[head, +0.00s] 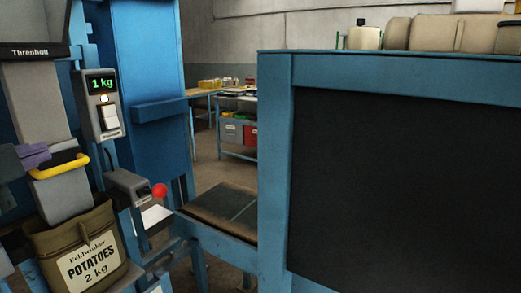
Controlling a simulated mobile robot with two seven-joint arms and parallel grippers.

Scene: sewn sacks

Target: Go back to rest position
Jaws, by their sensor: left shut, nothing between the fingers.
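My left gripper (38,155) is at the left edge, its purple-grey fingers shut and empty. It is in front of the grey filling spout, close to the yellow clamp bar (60,166). A brown sack (88,245) labelled "Feldwinkor POTATOES 2 kg" hangs upright below the spout. Its mouth is around the spout's lower end. Whether the fingers touch the spout or bar, I cannot tell. My right gripper is not in view.
The blue machine carries a display (101,84) reading 1 kg, a white rocker switch (110,117) and a red knob (159,190). A large dark panel (410,180) in a blue frame fills the right. Behind are a low platform (222,210) and workbenches (238,103).

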